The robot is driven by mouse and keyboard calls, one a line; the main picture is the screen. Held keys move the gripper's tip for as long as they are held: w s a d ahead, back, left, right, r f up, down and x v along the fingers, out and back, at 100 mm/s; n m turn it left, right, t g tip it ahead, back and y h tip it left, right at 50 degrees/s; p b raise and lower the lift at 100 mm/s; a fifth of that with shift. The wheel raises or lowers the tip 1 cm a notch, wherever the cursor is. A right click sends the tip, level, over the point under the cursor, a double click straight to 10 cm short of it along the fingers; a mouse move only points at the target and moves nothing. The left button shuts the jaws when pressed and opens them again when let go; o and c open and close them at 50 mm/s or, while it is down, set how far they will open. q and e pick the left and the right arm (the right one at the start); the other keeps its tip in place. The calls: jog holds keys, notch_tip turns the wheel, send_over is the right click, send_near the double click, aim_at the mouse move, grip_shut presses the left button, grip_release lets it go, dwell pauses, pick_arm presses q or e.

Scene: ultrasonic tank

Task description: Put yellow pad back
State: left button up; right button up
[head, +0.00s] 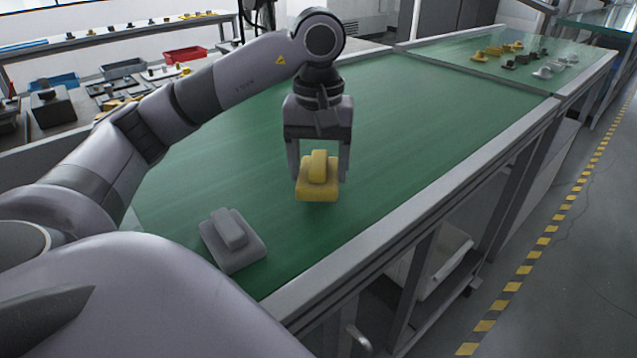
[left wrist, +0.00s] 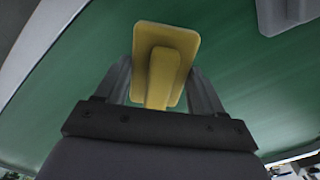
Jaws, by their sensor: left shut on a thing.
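The yellow pad (head: 317,188) is a flat rounded block with a raised grip on top, over the green table (head: 420,110). My left gripper (head: 318,172) points down with one finger on each side of the pad and is shut on it. In the left wrist view the pad (left wrist: 165,65) sits between the two fingers (left wrist: 163,88). I cannot tell whether the pad touches the table or is just above it. My right gripper is not in view.
A grey pad (head: 232,240) of like shape lies on the green table, nearer and to the left. Several small yellow, dark and white pieces (head: 520,58) stand on the far section. A red bin (head: 185,55) is on a back bench. The table between is clear.

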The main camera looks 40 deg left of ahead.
aim_at(319, 181)
pick_arm(q)
notch_tip(319, 181, down, 3)
jog(key=shift+r, duration=0.15)
jog(key=shift+f+b, duration=0.3)
jog(key=o, duration=1)
